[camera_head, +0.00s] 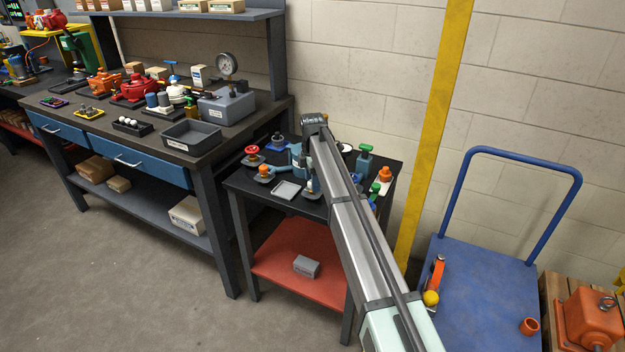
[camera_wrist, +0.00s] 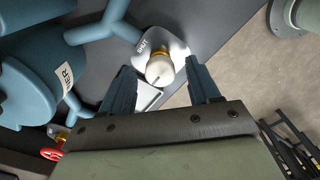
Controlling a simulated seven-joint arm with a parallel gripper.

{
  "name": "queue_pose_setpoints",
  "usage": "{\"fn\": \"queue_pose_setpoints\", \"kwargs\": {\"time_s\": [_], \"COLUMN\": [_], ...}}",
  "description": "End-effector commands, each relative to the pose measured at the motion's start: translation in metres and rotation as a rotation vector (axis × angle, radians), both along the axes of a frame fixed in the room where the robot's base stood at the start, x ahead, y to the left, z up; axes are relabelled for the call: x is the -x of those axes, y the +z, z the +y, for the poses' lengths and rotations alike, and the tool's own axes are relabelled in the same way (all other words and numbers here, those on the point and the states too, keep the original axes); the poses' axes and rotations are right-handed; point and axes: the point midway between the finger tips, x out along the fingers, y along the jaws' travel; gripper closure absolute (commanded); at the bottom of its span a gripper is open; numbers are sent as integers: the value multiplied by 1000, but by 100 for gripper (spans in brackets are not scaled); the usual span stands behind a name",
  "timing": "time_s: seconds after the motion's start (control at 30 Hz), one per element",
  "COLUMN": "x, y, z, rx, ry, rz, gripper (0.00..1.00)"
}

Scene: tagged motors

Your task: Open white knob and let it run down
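The white knob (camera_wrist: 159,71) shows in the wrist view with a yellowish collar behind it. My gripper (camera_wrist: 157,78) is open, with one dark blue finger on each side of the knob. I see space between the knob and both fingers, and cannot tell whether the fingertips reach its depth. A blue-grey body (camera_wrist: 28,88) with a partly visible label and branching pipes lies left of the knob. In the head view my arm hides much of this spot.
A workbench (camera_head: 180,150) stands left, a blue cart (camera_head: 480,290) right. Floor shows beyond the table edge in the wrist view.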

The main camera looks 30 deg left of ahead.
Motion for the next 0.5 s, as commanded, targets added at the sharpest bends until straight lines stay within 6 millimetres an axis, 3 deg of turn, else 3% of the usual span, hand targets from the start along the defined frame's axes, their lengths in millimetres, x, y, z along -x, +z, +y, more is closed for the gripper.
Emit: {"fn": "queue_pose_setpoints", "kwargs": {"time_s": [0.27,0.5], "x": [0,-1], "y": [2,29], "z": [0,1], "rx": [0,-1], "ry": [-1,-1], "rz": [0,-1], "gripper": [39,39]}}
